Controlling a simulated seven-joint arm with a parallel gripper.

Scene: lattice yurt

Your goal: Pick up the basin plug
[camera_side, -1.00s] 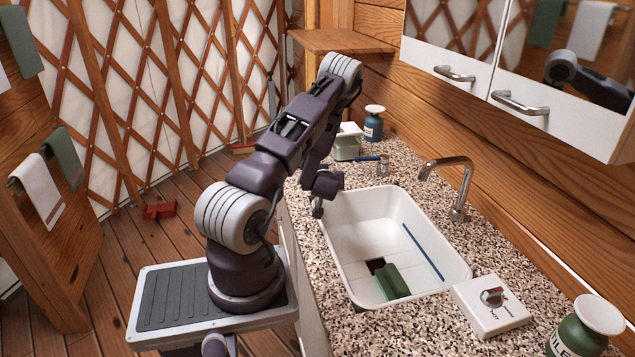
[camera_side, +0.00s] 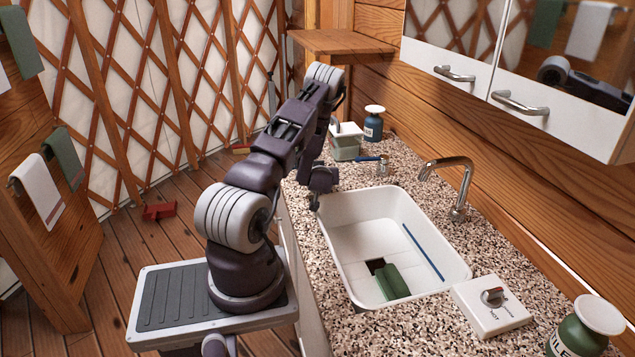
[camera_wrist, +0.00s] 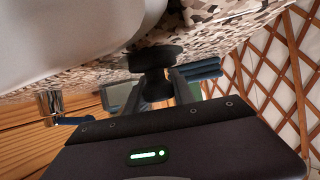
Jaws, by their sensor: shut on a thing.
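The basin plug (camera_wrist: 155,58) is a dark, round-topped piece between my fingertips in the wrist view. My gripper (camera_wrist: 158,84) is shut on it from either side. In the side view my gripper (camera_side: 315,203) is at the left rim of the white basin (camera_side: 350,250), near the counter edge. The plug cannot be made out there, being small and dark against the gripper. In the wrist view the plug is close to the speckled counter; I cannot tell whether it touches it.
A green block (camera_side: 391,283) and a blue stick (camera_side: 424,252) lie in the basin. A tap (camera_side: 462,190) stands behind it and a white control box (camera_side: 491,305) at its near end. A green-and-white box (camera_side: 346,143), a blue bottle (camera_side: 373,124) and a metal cup (camera_side: 383,165) stand beyond.

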